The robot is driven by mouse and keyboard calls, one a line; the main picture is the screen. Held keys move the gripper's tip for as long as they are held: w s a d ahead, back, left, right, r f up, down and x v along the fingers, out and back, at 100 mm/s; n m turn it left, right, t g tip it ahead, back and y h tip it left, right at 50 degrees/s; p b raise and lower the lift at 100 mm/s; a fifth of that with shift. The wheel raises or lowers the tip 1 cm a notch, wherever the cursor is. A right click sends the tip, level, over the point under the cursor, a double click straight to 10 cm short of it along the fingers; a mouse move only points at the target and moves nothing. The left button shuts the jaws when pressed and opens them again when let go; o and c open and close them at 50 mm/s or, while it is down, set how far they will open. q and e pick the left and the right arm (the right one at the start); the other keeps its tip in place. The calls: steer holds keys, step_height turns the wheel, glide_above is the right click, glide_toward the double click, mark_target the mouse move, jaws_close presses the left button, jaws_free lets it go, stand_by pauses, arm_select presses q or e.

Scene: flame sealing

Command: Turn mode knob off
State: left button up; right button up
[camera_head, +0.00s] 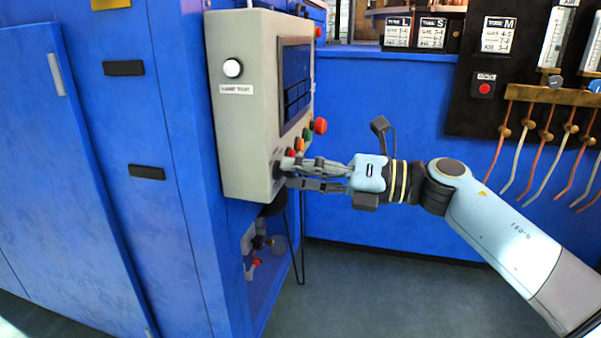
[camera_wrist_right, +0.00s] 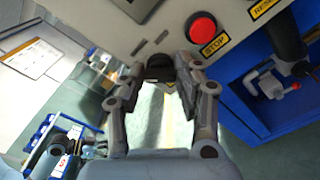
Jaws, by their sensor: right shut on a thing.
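The control box (camera_head: 237,130) is a pale grey cabinet on the blue machine, with a dark screen on its right-hand face. The mode knob is a small dark knob (camera_wrist_right: 160,66) low on the panel; in the head view it is mostly hidden by the fingers. My right gripper (camera_head: 284,173) reaches in from the right at the panel's lower edge. In the right wrist view its two fingertips (camera_wrist_right: 161,80) close around the knob from both sides. The knob's pointer direction cannot be made out. My left gripper is not in view.
A red STOP button (camera_wrist_right: 201,29) sits close beside the fingers. A red button (camera_head: 320,126) sticks out higher on the panel. Valves with red handles (camera_head: 256,262) are below the box. Hoses hang from a rack (camera_head: 560,95) at right. The floor beneath my arm is clear.

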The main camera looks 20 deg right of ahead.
steer(key=shift+f, duration=0.15)
stand_by(0.3)
steer(key=o, duration=1.1)
steer(key=shift+o, duration=0.2)
steer(key=shift+s+d, duration=0.1)
steer(key=v, duration=1.1)
steer(key=shift+s+d, duration=0.25)
steer(key=shift+d, duration=0.05)
